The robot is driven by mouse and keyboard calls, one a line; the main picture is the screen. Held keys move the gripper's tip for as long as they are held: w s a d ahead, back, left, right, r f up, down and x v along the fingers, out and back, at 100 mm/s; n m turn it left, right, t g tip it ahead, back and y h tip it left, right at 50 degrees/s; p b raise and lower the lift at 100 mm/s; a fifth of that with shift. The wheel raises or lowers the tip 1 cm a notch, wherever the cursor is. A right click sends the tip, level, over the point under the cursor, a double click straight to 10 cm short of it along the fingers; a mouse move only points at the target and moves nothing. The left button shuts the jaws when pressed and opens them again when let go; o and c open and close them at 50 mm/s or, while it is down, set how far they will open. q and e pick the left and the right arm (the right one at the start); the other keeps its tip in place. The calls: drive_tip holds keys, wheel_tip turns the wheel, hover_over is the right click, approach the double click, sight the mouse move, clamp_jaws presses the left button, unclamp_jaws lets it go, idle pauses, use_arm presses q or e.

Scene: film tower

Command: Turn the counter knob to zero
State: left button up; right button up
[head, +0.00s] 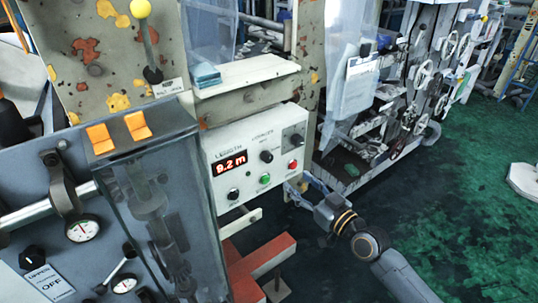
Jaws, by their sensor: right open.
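The white length counter panel (218,143) is mounted on the worn machine frame in the middle. Its red display (230,163) reads about 9.2 m. A black knob (266,156) sits right of the display, and another black knob (233,194) sits below the display. Which one is the counter knob I cannot tell for sure. My right gripper (295,189) is open and empty, just below and right of the panel's lower right corner. It appears clear of both knobs. My left gripper is out of view.
A green button (264,179) and a red button (292,165) are on the panel. A clear guard box (150,215) with orange latches stands to the left. A red beam (262,262) lies below the panel. Green floor (460,200) is open at right.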

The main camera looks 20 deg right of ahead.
sight(270, 158)
drive_tip(key=p+x, duration=0.1)
drive_tip(key=x, duration=1.2)
drive_tip(key=shift+w+f, duration=0.15)
drive_tip(key=shift+c, duration=0.2)
clamp_jaws()
